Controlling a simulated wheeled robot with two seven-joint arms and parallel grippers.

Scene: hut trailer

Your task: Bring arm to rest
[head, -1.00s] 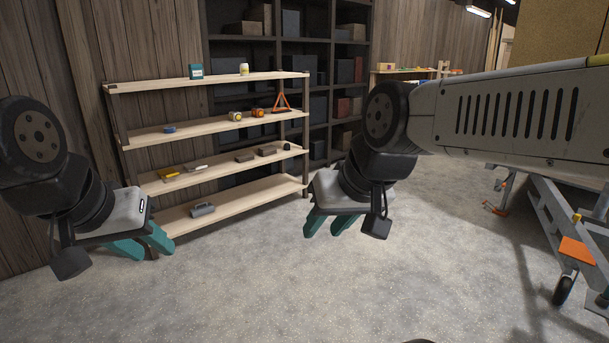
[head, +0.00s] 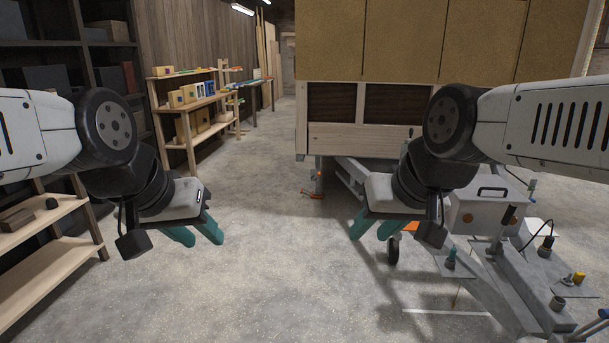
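My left gripper (head: 197,235) hangs at the left of the head view, over bare floor. Its two teal fingers are apart with nothing between them. My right gripper (head: 372,229) hangs right of centre, in front of the trailer. Its teal fingers are also apart, and no object shows between them. Both arms are bent, with the grippers at about the same height and pointing down. Neither gripper appears to touch anything.
The hut trailer (head: 384,32) stands at the centre right, with its grey hitch frame and box (head: 487,215) close on the right. A wooden shelf (head: 60,265) is at the left edge. A workbench (head: 192,102) stands behind. The concrete floor (head: 270,285) in the middle is clear.

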